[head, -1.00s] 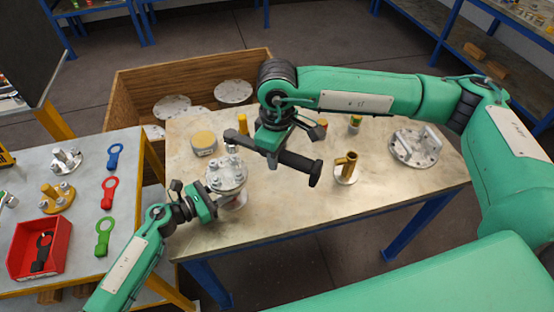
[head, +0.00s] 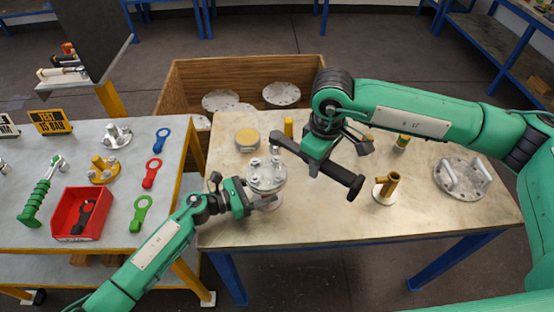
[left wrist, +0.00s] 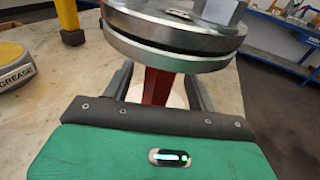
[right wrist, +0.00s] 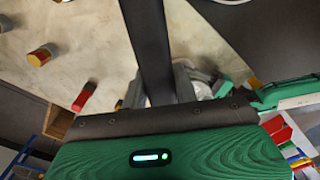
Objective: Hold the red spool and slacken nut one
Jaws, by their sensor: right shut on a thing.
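The flanged vessel (head: 267,177) stands near the table's left edge, with bolts and nuts on its round grey top flange. I cannot tell which nut is nut one. The red spool (left wrist: 157,86) shows below the flange (left wrist: 170,45) in the left wrist view; the head view hides it. My left gripper (head: 250,200) is open, its fingers on either side of the spool, with gaps visible. My right gripper (head: 318,160) is shut on a dark wrench (head: 345,178) above the table, right of the flange. The wrench also shows in the right wrist view (right wrist: 148,45).
A grease tin (head: 247,138) stands behind the vessel. A brass fitting (head: 386,188) and a plate with handles (head: 463,178) are to the right. A wooden crate (head: 180,85) is behind the table. The left table holds a red bin (head: 68,225) and coloured ring tags (head: 150,178).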

